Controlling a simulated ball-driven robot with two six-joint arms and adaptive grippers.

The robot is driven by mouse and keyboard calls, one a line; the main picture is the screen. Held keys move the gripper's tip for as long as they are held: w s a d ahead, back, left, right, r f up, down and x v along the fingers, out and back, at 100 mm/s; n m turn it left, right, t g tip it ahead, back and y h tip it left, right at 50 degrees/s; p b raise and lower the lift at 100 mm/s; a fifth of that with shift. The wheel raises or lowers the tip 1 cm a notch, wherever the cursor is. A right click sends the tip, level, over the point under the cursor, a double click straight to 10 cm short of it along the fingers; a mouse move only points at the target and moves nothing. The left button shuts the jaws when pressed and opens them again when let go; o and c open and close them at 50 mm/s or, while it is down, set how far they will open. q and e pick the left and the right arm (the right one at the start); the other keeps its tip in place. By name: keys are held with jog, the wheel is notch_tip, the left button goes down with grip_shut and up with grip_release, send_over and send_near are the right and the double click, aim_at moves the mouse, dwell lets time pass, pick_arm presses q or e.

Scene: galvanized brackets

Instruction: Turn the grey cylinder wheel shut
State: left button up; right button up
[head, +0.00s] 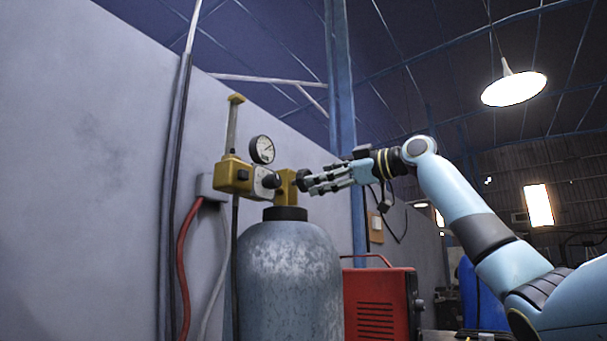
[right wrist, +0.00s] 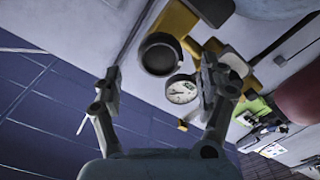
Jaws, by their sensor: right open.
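The grey cylinder (head: 290,275) stands upright with a dark neck and a brass-yellow valve (head: 287,187) on top. Its dark round wheel (head: 302,180) faces right, towards my right gripper (head: 313,184). In the right wrist view the wheel (right wrist: 160,54) shows face-on between the two fingertips of my open right gripper (right wrist: 159,68). There is a gap on each side of the wheel, and I see no finger touching it. In the head view the fingertips are close to the wheel and partly overlap it. My left gripper is not in view.
A round gauge (head: 262,150) and a yellow regulator (head: 232,175) sit left of the valve. A red hose (head: 183,265) hangs by the grey wall. A red machine (head: 381,305) stands right of the cylinder, below my right arm. A blue post (head: 342,110) rises behind.

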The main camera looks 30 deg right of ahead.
aim_at(301, 181)
jog(key=p+x, duration=0.1)
jog(key=x, duration=0.4)
jog(key=shift+w+a, duration=0.1)
jog(key=shift+w, duration=0.05)
jog(key=c, duration=1.2)
